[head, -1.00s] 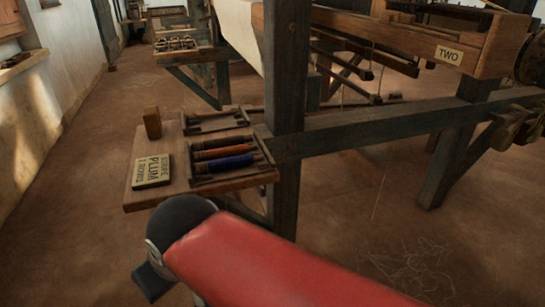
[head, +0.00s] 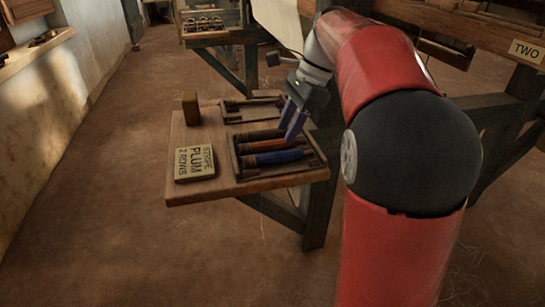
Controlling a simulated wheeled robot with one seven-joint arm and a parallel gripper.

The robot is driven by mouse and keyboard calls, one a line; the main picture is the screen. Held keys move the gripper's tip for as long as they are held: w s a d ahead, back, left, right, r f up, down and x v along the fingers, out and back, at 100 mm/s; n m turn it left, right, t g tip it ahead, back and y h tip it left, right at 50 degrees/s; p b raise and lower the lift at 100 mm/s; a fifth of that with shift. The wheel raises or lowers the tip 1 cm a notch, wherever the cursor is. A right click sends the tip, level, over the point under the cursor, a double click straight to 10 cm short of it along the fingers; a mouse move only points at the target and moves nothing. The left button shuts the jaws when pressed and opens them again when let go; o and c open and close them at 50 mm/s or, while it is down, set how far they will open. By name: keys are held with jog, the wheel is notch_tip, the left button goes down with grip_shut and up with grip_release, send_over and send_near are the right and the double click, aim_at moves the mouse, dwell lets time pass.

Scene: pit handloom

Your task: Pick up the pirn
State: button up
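Several pirns lie side by side in a dark wooden tray (head: 324,158) on a small wooden shelf: a dark brownish one (head: 258,134) at the back, an orange one (head: 262,145) in the middle and a blue one (head: 276,157) in front. My gripper (head: 292,138) points down over the right part of the tray, its two bluish fingers apart with a narrow gap. I see nothing between them. The fingertips overlap the right ends of the pirns in the picture; whether they touch any is unclear.
A card reading "STRIPE PLUM 2 ROWS" (head: 195,162) lies on the shelf (head: 225,186), left of the tray. A small wooden block (head: 191,108) stands behind it. A second tray (head: 252,108) lies behind the first. Loom posts and beams stand close to the right; floor at left is clear.

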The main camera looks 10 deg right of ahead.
aim_at(275, 153)
jog(key=shift+w+a+f, duration=0.1)
jog(key=shift+w+f, duration=0.1)
jog(key=shift+f, duration=0.15)
jog(key=b+x, duration=0.1)
jog(key=x, duration=0.6)
jog(key=shift+w, duration=0.15)
jog(key=c, duration=0.8)
